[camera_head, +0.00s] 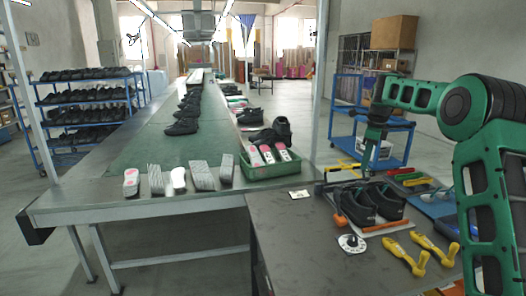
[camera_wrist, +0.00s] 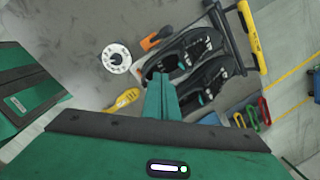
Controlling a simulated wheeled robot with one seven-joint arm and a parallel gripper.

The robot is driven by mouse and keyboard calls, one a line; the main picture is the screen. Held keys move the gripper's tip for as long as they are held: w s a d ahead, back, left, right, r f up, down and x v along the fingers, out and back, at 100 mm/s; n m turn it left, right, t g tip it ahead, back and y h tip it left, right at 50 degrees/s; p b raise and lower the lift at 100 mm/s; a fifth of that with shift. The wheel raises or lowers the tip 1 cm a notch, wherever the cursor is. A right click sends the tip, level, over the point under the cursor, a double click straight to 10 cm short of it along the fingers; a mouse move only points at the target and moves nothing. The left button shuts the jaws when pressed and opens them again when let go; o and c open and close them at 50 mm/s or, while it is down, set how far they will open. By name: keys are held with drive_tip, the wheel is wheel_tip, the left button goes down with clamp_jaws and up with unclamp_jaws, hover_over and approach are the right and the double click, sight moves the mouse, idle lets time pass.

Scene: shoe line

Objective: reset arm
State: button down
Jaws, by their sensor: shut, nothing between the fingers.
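My gripper (camera_head: 372,145) hangs at the end of my green arm, above the far side of the dark side table (camera_head: 290,235). In the wrist view its green fingers (camera_wrist: 160,88) are together with nothing between them. A pair of black shoes (camera_head: 370,203) sits on the side table, below and apart from my gripper. The shoes also show in the wrist view (camera_wrist: 195,58), partly behind the fingertips.
A white disc (camera_head: 352,243), yellow tools (camera_head: 405,258) and an orange-handled tool (camera_head: 382,228) lie near the shoes. A green crate (camera_head: 272,170) stands on the conveyor's end. Several insoles (camera_head: 203,176) lie along its edge. A blue cart (camera_head: 385,140) stands behind.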

drive_tip(key=s+d+r+n+h, duration=0.1)
drive_tip(key=s+d+n, duration=0.15)
drive_tip(key=s, duration=0.75)
drive_tip(key=s+d+r+n+g, duration=0.1)
drive_tip(key=s+n, duration=0.3)
drive_tip(key=s, duration=0.5)
drive_tip(key=s+d+r+n+h, duration=0.1)
drive_tip(key=s+d+n, duration=0.15)
drive_tip(key=s, duration=0.75)
drive_tip(key=s+a+f+n, duration=0.1)
drive_tip(key=s+f+n, duration=0.2)
drive_tip(key=s, duration=0.6)
drive_tip(key=s+a+f+n+y, duration=0.1)
drive_tip(key=s+f+n, duration=0.1)
drive_tip(key=s, duration=0.7)
drive_tip(key=s+a+f+n, duration=0.2)
drive_tip(key=s+f+n, duration=0.1)
drive_tip(key=s, duration=0.6)
drive_tip(key=shift+s+f+n+g+y, duration=0.15)
drive_tip(key=shift+f+n+g+y, duration=0.2)
drive_tip(key=shift+f, duration=0.4)
